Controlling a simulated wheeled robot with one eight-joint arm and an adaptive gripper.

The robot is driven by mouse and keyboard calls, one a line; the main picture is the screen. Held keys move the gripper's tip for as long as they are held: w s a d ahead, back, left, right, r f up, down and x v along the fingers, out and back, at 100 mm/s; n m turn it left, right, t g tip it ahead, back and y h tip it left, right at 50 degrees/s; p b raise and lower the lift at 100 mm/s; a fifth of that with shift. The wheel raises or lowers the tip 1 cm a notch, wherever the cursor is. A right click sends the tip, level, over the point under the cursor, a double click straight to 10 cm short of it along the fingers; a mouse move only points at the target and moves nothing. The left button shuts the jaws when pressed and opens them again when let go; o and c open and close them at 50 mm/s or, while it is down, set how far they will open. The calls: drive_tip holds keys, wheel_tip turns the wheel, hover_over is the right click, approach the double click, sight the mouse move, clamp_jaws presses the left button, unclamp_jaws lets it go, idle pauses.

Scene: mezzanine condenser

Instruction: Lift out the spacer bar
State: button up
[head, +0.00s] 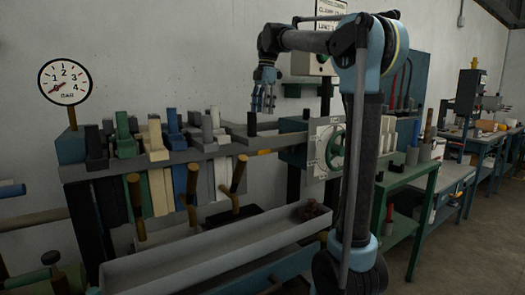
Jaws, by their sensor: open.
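My gripper (264,106) hangs open and empty, pointing down above the right part of a rack. The rack's grey front rail (190,153) carries a row of blocks: black, green (124,135), cream (156,140), blue and grey. Right of the blocks, below my gripper, a flat grey bar (285,139) lies level. A black upright peg (252,124) stands at its left end, a little below and left of my gripper, apparently apart from it. The flat bar may be the spacer bar; I cannot tell for sure.
Wooden handles (192,185) stick out in front of the rack above a long grey trough (210,258). A round gauge (66,81) stands at left. A panel with a green handwheel (335,147) is right of the bar. A green bench (412,178) stands further right.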

hover_over(268, 151)
drive_tip(key=w+a, duration=0.1)
drive_tip(key=a, duration=0.1)
drive_tip(key=f, duration=0.9)
drive_tip(key=shift+w+a+f, duration=0.2)
drive_tip(key=shift+f, duration=0.05)
drive_tip(key=shift+s+a+f, duration=0.1)
drive_tip(key=shift+s+f, duration=0.05)
drive_tip(key=shift+f, duration=1.35)
drive_tip(key=shift+s+f, duration=0.15)
drive_tip(key=shift+f, duration=1.35)
drive_tip(key=shift+c, duration=0.3)
clamp_jaws()
